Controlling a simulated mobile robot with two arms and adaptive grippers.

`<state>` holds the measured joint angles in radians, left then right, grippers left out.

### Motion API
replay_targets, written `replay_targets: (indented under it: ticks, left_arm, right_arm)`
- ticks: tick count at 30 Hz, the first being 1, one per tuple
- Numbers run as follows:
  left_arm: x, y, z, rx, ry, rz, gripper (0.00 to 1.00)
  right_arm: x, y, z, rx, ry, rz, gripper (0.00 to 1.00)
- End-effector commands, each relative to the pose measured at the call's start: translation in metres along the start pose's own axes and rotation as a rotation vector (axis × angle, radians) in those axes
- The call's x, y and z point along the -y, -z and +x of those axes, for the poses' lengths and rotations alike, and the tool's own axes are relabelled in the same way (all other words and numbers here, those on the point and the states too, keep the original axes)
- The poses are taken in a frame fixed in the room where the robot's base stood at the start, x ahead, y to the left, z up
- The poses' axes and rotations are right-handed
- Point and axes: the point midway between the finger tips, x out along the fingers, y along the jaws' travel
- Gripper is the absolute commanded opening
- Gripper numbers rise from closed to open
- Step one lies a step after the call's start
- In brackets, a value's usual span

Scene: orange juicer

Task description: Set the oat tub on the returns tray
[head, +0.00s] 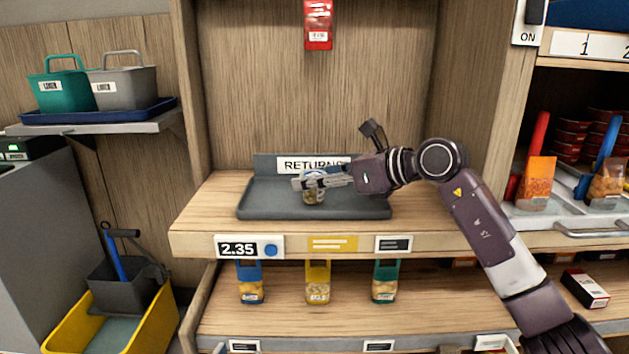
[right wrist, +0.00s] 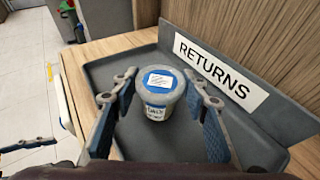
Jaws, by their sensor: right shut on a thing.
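The oat tub (right wrist: 159,96) is a small pale tub with a blue lid and a white label on top. It stands upright between the fingers of my right gripper (right wrist: 160,105), which is shut on it. In the head view the tub (head: 313,196) is partly hidden by the fingers (head: 312,182). The returns tray (head: 262,209) is dark grey, on the wooden shelf, with a RETURNS sign at its back. The tub is over the tray's middle; I cannot tell whether its base touches. A dark blue finger-like part, seemingly my left gripper (right wrist: 27,145), shows at the wrist view's left edge.
The tray is otherwise bare, with a raised rim and a tall back panel. A red packet (head: 318,25) hangs above it. Wooden side walls flank the bay.

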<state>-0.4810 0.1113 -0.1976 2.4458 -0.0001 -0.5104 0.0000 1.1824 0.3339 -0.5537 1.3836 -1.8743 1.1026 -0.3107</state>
Motion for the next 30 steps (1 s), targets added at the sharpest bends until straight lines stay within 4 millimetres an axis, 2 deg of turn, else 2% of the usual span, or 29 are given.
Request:
replay_targets:
  ticks: [12,13,17,28,30]
  left_arm:
    - [-0.001,0.005,0.0,-0.022,-0.001,0.0,0.4]
    - [-0.001,0.006,0.0,-0.025,-0.001,0.0,0.4]
    - [-0.001,0.006,0.0,-0.024,-0.001,0.0,0.4]
    - [-0.001,0.004,0.0,-0.012,-0.001,-0.001,0.4]
    - [0.0,-0.001,0.0,0.013,0.0,-0.001,0.4]
  right_arm:
    - [0.0,0.002,0.001,0.002,0.0,-0.001,0.17]
    - [0.0,0.002,0.001,0.002,0.0,-0.001,0.43]
    - [0.0,0.002,0.001,0.001,0.0,-0.001,0.58]
    - [0.0,-0.002,-0.001,0.002,0.0,-0.002,0.59]
    - [0.001,-0.001,-0.01,0.001,0.003,-0.002,0.59]
